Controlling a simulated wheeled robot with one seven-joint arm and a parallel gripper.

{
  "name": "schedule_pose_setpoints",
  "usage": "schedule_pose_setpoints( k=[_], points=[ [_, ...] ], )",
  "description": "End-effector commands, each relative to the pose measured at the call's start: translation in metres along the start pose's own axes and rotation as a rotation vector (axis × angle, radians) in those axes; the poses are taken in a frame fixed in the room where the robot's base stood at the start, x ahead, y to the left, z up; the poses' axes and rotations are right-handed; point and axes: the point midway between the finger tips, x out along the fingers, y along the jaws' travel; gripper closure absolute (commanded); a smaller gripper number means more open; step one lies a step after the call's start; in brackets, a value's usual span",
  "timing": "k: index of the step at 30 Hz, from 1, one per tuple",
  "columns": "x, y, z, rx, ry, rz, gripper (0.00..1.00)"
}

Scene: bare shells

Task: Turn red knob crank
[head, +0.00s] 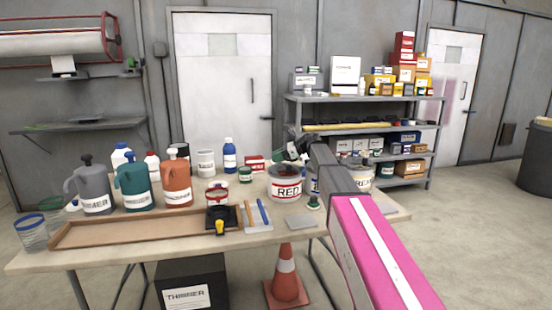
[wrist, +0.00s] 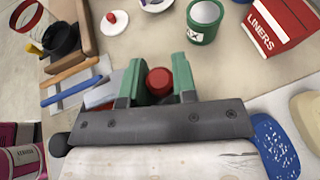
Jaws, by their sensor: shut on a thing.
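The red knob (wrist: 158,82) shows in the wrist view as a round red cap between my two green fingers. My gripper (wrist: 158,76) is shut on it, with one finger on each side. The crank's arm below the knob is hidden by the dark gripper body. In the head view, my gripper (head: 291,153) is above the workbench near the can labelled RED (head: 286,184). The knob cannot be made out in the head view.
A green can (wrist: 204,22) and a red LINERS box (wrist: 283,22) stand beyond my fingers. Orange and blue tools (wrist: 78,88) lie to the left. Several thinner jugs (head: 177,182) and a shallow brown tray (head: 120,232) occupy the workbench's left side.

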Motion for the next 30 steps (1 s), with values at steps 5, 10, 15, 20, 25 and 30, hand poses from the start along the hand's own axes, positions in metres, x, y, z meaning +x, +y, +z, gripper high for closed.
schedule_pose_setpoints(
  k=[5, 10, 15, 20, 25, 30],
  points=[
    [-0.005, 0.0, -0.002, 0.057, 0.0, -0.141, 0.97],
    [-0.01, -0.004, -0.004, 0.119, 0.0, -0.291, 0.97],
    [-0.016, -0.006, -0.006, 0.18, -0.001, -0.44, 0.97],
    [-0.021, -0.008, -0.008, 0.238, -0.002, -0.58, 0.97],
    [-0.028, -0.009, -0.011, 0.299, -0.002, -0.728, 0.97],
    [-0.033, -0.009, -0.013, 0.354, -0.002, -0.861, 0.97]
  ],
)
